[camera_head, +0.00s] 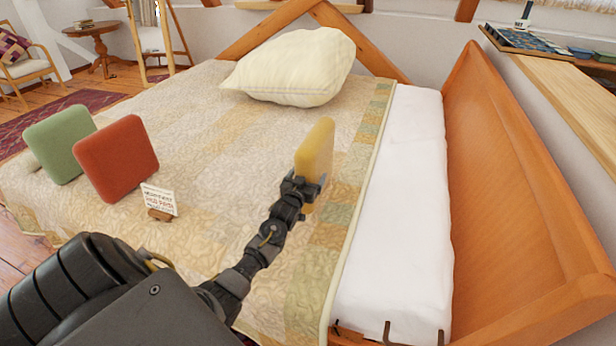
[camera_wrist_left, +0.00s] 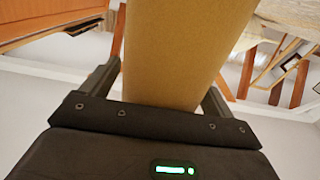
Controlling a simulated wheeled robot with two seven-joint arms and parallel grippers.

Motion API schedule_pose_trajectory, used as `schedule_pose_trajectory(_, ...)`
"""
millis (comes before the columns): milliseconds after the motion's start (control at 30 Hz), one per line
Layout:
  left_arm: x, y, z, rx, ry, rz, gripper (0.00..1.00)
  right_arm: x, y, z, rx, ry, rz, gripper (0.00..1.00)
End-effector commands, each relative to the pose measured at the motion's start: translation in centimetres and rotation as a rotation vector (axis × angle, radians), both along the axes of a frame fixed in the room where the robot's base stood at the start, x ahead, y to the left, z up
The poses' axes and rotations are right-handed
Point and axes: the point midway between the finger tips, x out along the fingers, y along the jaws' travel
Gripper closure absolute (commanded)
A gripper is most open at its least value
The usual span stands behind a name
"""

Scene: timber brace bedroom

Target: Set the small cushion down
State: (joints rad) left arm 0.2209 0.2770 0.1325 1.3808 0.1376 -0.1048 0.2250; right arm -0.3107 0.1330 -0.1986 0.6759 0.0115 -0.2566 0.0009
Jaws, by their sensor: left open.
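A small yellow cushion (camera_head: 317,148) is upright, edge-on to the head view, over the right part of the quilted bed (camera_head: 240,150). My left gripper (camera_head: 304,186) is at its near lower side. In the left wrist view the cushion (camera_wrist_left: 178,50) lies between the two fingers of my left gripper (camera_wrist_left: 165,85), which is open around it. The gripper hides part of the cushion's lower edge, so its contact with the quilt is hard to tell. My right gripper is not in view.
A red cushion (camera_head: 117,158) and a green cushion (camera_head: 59,143) stand upright at the bed's left. A small sign (camera_head: 159,199) stands right of them. A large cream pillow (camera_head: 292,68) lies at the back. A wooden side panel (camera_head: 505,190) rises at right. The quilt's middle is clear.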

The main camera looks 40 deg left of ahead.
Motion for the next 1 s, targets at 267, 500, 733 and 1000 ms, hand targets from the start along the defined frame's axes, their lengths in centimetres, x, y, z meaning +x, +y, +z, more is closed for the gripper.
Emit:
schedule_pose_trajectory(267,-1.4,-0.5,0.1,-0.001,0.002,-0.001,0.13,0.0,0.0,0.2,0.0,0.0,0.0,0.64)
schedule_pose_trajectory(500,-6.1,-2.1,0.2,0.0,0.002,-0.001,0.13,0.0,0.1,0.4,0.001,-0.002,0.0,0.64)
schedule_pose_trajectory(733,-9.9,-3.5,0.2,0.0,0.0,-0.001,0.13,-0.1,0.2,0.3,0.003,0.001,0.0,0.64)
schedule_pose_trajectory(1000,-11.4,-4.0,0.2,0.0,0.0,0.0,0.13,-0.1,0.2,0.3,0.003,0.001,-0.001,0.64)
